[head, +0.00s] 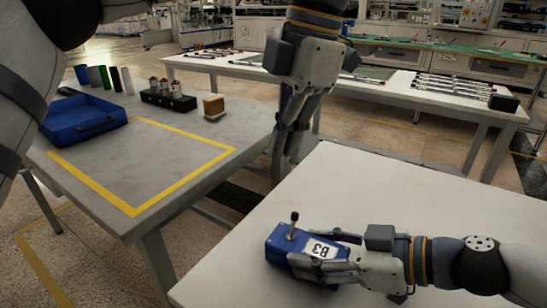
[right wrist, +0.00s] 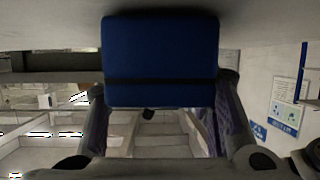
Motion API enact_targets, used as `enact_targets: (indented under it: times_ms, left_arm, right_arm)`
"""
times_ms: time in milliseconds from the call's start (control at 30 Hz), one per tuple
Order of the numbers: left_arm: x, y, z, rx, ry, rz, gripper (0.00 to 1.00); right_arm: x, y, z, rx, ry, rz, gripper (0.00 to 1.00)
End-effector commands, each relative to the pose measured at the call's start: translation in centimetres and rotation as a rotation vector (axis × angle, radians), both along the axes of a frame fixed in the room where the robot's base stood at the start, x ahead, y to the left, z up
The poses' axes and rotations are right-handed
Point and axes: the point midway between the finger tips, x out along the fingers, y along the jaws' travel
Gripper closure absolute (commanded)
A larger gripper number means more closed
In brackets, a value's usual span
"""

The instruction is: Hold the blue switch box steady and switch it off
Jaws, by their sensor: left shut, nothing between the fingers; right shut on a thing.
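The blue switch box (head: 279,243) sits on the white table near its left edge. It has a white label reading B3, upside down in the head view, and a dark lever (head: 293,226) standing up from its top. My right gripper (head: 312,254) is shut on the box from the right, a finger on each side. My left gripper (head: 284,170) is shut and empty, pointing down beyond the box at the table's far left corner, apart from the lever.
The white table (head: 430,220) is otherwise clear. A grey table (head: 150,160) with a yellow outline stands at left, holding a blue tray (head: 85,122), a dark rack (head: 168,100), a small brown block (head: 213,107) and several cylinders. A long bench (head: 390,90) with rods stands behind.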

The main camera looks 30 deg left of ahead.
Motion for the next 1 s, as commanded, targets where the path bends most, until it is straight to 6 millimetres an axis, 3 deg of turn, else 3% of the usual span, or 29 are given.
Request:
enact_targets:
  times_ms: [333, 367, 433, 467, 800, 1000]
  left_arm:
    - [0.0, 0.0, 0.0, 0.000, 0.000, 0.000, 1.00]
    - [0.0, 0.0, 0.0, 0.000, 0.000, 0.000, 1.00]
    - [0.0, 0.0, 0.0, 0.001, -0.001, 0.000, 1.00]
    - [0.0, 0.0, 0.0, 0.000, 0.000, 0.000, 1.00]
    - [0.0, 0.0, 0.0, 0.001, -0.001, 0.000, 1.00]
    - [0.0, 0.0, 0.0, 0.001, -0.001, 0.000, 1.00]
  right_arm:
    - [0.0, 0.0, 0.0, 0.001, 0.000, 0.000, 0.85]
    - [0.0, 0.0, 0.0, 0.001, 0.000, 0.000, 0.48]
    - [0.0, 0.0, 0.0, 0.001, 0.000, 0.000, 0.32]
    - [0.0, 0.0, 0.0, 0.000, 0.000, 0.000, 0.29]
    - [0.0, -0.4, 0.2, 0.000, 0.000, -0.001, 0.29]
    - [0.3, -4.8, 2.0, 0.001, -0.002, -0.006, 0.29]
